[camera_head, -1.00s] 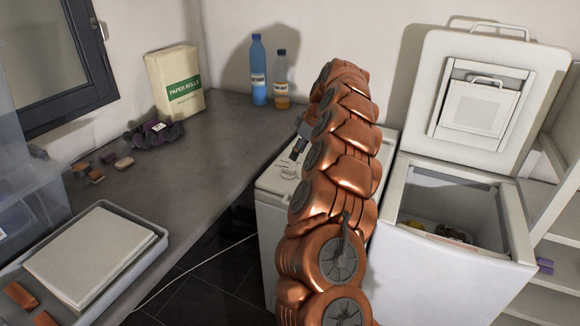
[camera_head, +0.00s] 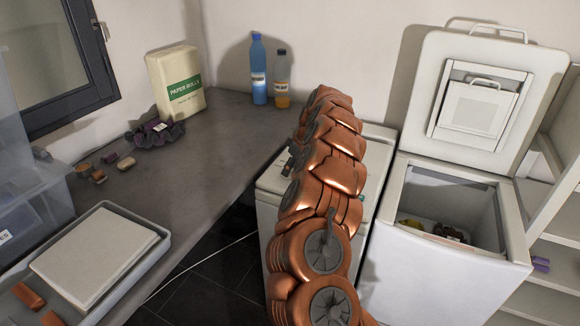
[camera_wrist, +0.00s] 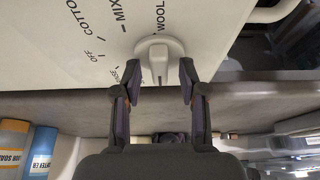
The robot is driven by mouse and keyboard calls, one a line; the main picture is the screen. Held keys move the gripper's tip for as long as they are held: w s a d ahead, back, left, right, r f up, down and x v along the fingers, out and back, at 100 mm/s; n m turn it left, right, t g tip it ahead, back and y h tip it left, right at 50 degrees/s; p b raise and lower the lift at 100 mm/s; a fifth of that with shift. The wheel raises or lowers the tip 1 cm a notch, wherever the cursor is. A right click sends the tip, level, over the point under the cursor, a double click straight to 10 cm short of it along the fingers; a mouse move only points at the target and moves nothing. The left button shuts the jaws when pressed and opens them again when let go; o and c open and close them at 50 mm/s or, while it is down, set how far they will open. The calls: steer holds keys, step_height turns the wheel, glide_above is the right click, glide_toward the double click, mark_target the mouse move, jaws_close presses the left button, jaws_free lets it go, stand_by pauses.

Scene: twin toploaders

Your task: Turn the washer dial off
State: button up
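The dial (camera_wrist: 158,60) is a pale round knob with a raised grip bar, on a white panel (camera_wrist: 60,35) printed with OFF, COTTON, MIX and WOOL, in the wrist view. My gripper (camera_wrist: 160,78) is open, with one finger on either side of the knob's grip bar and gaps showing. I cannot tell how deep the fingertips reach around it. In the head view, the closed white toploader (camera_head: 272,188) stands behind my copper arm, which hides much of its top and the dial. Only a dark part of my gripper shows there, low over the machine's top.
A second toploader (camera_head: 420,262) with its lid raised stands close on the right, with items inside. White shelves (camera_head: 555,255) stand far right.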

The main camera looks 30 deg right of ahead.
jaws_close()
